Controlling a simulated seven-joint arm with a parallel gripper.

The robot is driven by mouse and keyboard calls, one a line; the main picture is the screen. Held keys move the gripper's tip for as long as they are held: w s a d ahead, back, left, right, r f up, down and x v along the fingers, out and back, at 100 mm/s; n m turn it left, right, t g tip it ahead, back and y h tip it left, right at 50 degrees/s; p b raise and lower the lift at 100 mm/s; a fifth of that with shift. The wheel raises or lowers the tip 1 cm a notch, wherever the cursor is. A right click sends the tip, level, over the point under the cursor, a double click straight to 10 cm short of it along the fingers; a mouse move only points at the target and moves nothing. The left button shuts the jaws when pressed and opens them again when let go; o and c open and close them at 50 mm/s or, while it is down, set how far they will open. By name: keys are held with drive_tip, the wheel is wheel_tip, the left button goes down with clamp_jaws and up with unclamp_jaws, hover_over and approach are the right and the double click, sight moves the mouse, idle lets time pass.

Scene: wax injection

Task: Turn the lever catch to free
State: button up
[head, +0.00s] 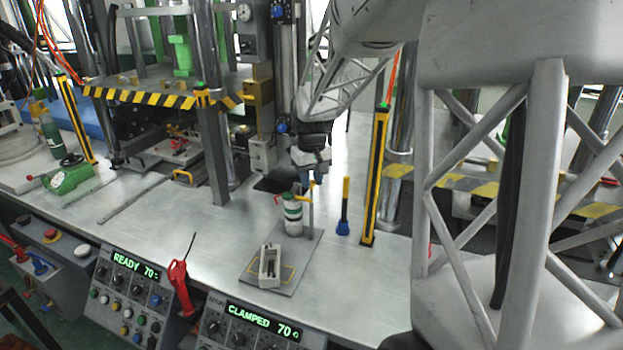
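I cannot pick out the lever catch with certainty. My gripper (304,188) hangs just above the canister and post, pointing down. Its fingers are small and dark here, and I cannot tell whether they are apart or touching anything. No held object is visible.
A pale open-topped box (269,266) sits at the plate's front. A blue-based yellow-black tool (344,210) stands to the right, near a yellow-black post (375,180). A striped press platform (150,97) is behind left. Front panels read READY (135,262) and CLAMPED (262,318).

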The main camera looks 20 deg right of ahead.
drive_tip(key=shift+c, duration=0.5)
drive_tip(key=shift+m, duration=0.5)
drive_tip(key=m, duration=1.2)
drive_tip(key=shift+m, duration=2.5)
